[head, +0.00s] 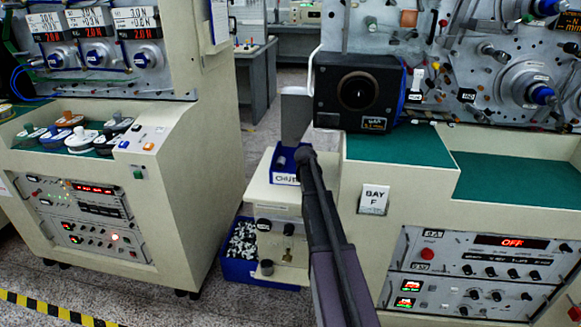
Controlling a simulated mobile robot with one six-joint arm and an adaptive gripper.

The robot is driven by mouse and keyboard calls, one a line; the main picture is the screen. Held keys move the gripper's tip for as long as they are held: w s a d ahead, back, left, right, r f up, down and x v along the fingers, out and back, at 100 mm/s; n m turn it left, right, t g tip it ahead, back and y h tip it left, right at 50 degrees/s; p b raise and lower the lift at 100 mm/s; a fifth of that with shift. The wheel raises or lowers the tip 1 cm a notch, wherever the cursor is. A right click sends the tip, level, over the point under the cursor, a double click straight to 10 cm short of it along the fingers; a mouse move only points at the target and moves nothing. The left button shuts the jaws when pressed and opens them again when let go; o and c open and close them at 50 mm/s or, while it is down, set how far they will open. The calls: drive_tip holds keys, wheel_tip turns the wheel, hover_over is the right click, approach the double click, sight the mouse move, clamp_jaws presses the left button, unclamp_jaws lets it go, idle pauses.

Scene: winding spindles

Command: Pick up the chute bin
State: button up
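The chute bin (284,179) is a small blue bin with a white label whose visible letters begin "CHU". It sits on top of a small cream cabinet (262,200), below a grey chute (295,115). My dark arm reaches up from the bottom of the head view. My gripper (305,157) is at the bin's right side in the picture and covers part of its label and right edge. Its fingers are too small and dark to tell whether they are open or touch the bin.
A larger blue bin (236,270) with small pale and dark pieces stands on the floor by the cabinet. A black boxed unit (357,92) is right of the chute.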

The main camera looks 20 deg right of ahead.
clamp_jaws()
